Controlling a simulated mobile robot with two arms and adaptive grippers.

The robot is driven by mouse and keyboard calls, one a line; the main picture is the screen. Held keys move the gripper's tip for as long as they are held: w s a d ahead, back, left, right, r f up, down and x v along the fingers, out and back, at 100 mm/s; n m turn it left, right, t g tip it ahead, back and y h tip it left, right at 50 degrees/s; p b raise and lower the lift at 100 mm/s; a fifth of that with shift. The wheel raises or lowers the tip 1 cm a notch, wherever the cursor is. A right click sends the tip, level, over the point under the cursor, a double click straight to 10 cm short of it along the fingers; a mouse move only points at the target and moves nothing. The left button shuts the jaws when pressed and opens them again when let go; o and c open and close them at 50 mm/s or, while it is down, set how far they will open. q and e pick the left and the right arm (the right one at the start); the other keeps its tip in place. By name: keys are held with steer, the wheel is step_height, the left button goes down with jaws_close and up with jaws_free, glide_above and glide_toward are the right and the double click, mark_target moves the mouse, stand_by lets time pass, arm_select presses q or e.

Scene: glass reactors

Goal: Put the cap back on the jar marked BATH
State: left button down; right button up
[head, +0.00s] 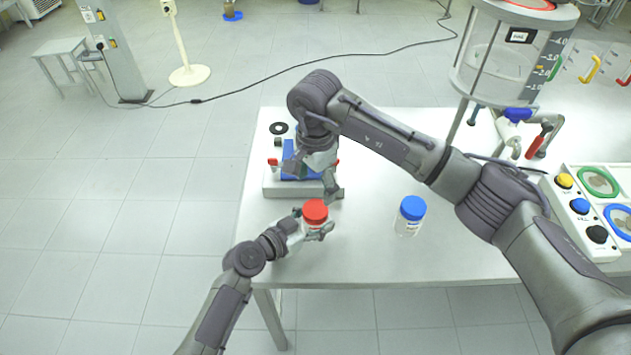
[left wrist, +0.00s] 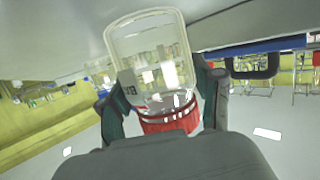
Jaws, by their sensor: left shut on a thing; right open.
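A clear jar (left wrist: 152,60) with a red cap (head: 315,211) stands at the table's near left edge. My left gripper (head: 318,231) is shut around it just below the cap. The left wrist view shows the jar upside down between the fingers, the red cap (left wrist: 168,121) at its neck; I cannot tell if it is fully seated. My right gripper (head: 325,178) is open and empty, just behind the red cap. A second jar (head: 408,227) with a blue cap (head: 413,207) stands to the right.
A device with a blue top (head: 290,165) stands behind my right gripper. A glass reactor (head: 505,60) and a control panel (head: 585,235) with knobs are on the right. My right arm spans above the table. The table's front middle (head: 365,255) is clear.

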mark_target(315, 209)
steer(key=shift+n, duration=0.6)
steer(key=shift+f, duration=3.95)
